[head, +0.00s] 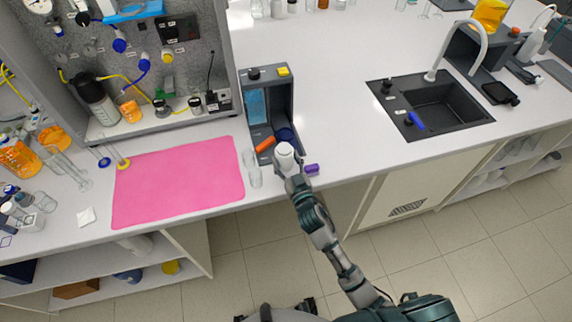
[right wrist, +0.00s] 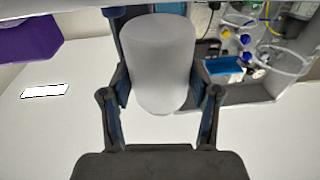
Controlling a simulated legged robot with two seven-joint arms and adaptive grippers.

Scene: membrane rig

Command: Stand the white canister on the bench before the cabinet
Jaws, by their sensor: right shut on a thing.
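The white canister (head: 284,149) is held in my right gripper (head: 287,164), over the front part of the bench (head: 340,110), just in front of a small grey open-fronted unit. In the right wrist view the canister (right wrist: 160,62) sits between the two fingers (right wrist: 161,92), which press on its sides. I cannot tell whether its base touches the bench. A tall grey cabinet (head: 225,45) with a panel of gauges and tubing stands at the back left. My left gripper is not in view.
The small grey unit (head: 284,100) holds an orange item and a dark blue item. Clear glasses (head: 255,177) stand left of the canister, a purple block (head: 312,169) right of it. A pink mat (head: 180,182) lies before the tall cabinet. Bench is clear toward the sink (head: 440,105).

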